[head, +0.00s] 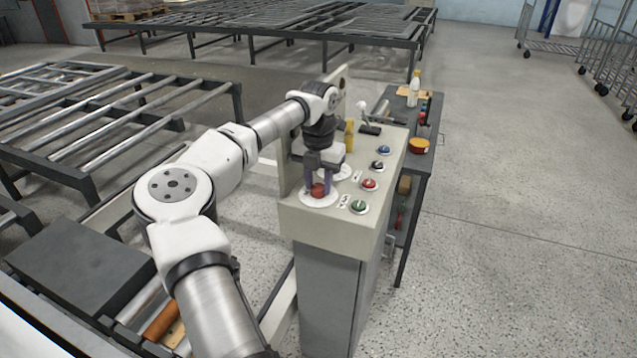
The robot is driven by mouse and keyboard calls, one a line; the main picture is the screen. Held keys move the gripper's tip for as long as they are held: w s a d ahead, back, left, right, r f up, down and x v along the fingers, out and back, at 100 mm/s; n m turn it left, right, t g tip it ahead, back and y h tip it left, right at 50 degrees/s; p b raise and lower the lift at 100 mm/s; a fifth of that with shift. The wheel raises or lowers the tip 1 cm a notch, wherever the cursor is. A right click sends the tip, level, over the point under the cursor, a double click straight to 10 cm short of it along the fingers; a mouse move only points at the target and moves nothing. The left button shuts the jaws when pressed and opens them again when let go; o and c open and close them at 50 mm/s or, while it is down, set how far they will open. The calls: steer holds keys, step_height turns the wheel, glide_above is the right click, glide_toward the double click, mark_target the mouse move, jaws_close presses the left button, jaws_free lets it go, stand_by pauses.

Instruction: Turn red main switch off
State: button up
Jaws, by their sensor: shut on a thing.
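The red main switch (318,190) sits on a round white plate (318,201) at the near left corner of the beige control panel top (335,222). My gripper (318,187) points down from above, its two purple fingers on either side of the red knob. The fingers are shut on the knob. The knob's exact turn angle is hard to tell because the fingers cover part of it.
Beside the switch are a green button (359,206), a red button (369,184), a black one (378,165) and a blue one (384,150). A small lever (368,128) stands farther back. A dark bench (432,135) with a bottle (413,90) and bowl (419,146) adjoins the panel. Open floor lies right.

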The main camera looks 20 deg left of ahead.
mark_target(318, 186)
stand_by(0.4)
steer(key=o, duration=1)
steer(key=shift+r, duration=0.1)
step_height(318, 186, up, 14)
steer(key=shift+f+b, duration=0.15)
steer(key=shift+b, duration=0.85)
